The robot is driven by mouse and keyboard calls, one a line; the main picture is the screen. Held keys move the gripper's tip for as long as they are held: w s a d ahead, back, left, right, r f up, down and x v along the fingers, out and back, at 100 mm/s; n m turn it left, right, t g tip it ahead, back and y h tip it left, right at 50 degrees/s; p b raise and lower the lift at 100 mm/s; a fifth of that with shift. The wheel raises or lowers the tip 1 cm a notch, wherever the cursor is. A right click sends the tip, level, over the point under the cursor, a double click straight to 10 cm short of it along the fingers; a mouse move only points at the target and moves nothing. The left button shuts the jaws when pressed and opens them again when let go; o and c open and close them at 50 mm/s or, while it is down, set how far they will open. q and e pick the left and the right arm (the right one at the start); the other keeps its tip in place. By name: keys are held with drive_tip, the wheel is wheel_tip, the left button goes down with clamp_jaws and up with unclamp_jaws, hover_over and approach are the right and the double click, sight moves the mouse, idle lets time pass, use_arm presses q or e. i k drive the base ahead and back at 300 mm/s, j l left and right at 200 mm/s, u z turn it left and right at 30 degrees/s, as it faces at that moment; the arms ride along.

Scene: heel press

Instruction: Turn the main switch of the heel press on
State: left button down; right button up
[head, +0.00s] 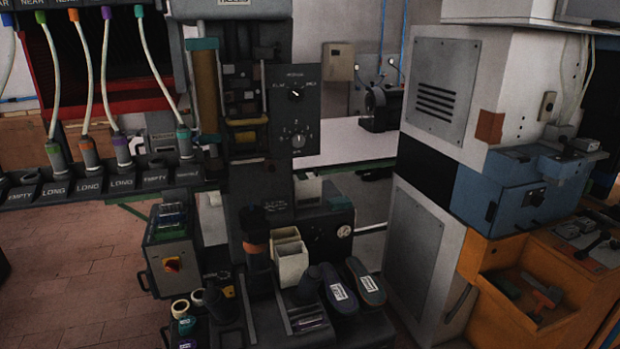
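The heel press (253,190) stands in the centre of the head view, a dark grey column with a sign at its top that is partly cut off. Neither of my grippers is in view.
A rack (100,183) with coloured hoses hangs at the left. Shoe soles (338,291), white bins (290,255) and tape rolls (181,309) crowd the press's base. A grey cabinet (415,255) and an orange workbench (550,300) stand at the right. Brick floor (70,270) is open at lower left.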

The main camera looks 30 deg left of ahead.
sight(172, 265)
drive_tip(key=u, duration=1.95)
